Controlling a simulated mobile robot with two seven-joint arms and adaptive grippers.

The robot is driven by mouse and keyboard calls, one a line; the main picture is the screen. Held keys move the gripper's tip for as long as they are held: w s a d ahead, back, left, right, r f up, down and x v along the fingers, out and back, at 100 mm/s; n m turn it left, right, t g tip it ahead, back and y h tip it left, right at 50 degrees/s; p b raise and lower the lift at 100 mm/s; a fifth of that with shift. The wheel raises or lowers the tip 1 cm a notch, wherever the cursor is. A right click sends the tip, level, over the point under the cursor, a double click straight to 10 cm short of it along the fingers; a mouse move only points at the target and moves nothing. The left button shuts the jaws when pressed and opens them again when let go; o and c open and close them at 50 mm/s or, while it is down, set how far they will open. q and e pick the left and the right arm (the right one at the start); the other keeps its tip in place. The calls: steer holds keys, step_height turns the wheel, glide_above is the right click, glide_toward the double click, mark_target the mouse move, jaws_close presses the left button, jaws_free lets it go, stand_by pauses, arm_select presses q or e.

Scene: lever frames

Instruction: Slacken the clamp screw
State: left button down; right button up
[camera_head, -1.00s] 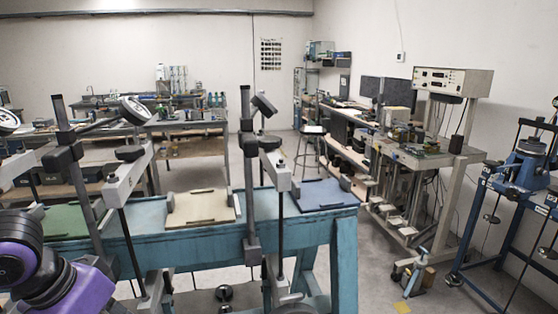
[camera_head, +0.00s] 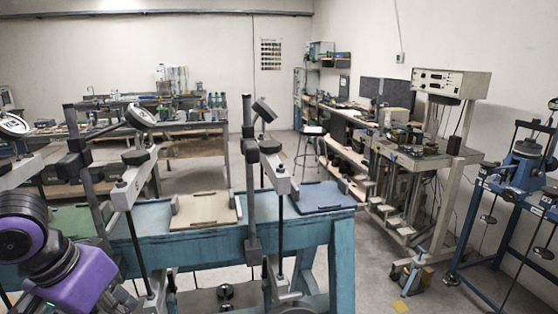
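Several lever frames stand along a long blue bench (camera_head: 195,245). Each has a dark upright post, a pale lever arm and a thin rod. The middle frame (camera_head: 251,190) stands in front of the bench between a tan pad and a blue pad. The left frame (camera_head: 78,165) carries a round-headed dial (camera_head: 140,116). Which screw is the clamp screw is too small to tell. My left arm, purple and dark grey, fills the lower left corner, in front of the bench. Its gripper does not clearly show. My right arm and gripper are out of view.
A tan pad (camera_head: 206,210), a blue pad (camera_head: 322,196) and a green pad (camera_head: 70,221) lie on the bench. A blue stand (camera_head: 520,172) is at the right, near a workbench with an instrument box (camera_head: 450,82). Open floor lies right of the blue bench.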

arm_select(q)
steer(key=shift+w+r, duration=0.25)
steer(key=shift+r, duration=0.95)
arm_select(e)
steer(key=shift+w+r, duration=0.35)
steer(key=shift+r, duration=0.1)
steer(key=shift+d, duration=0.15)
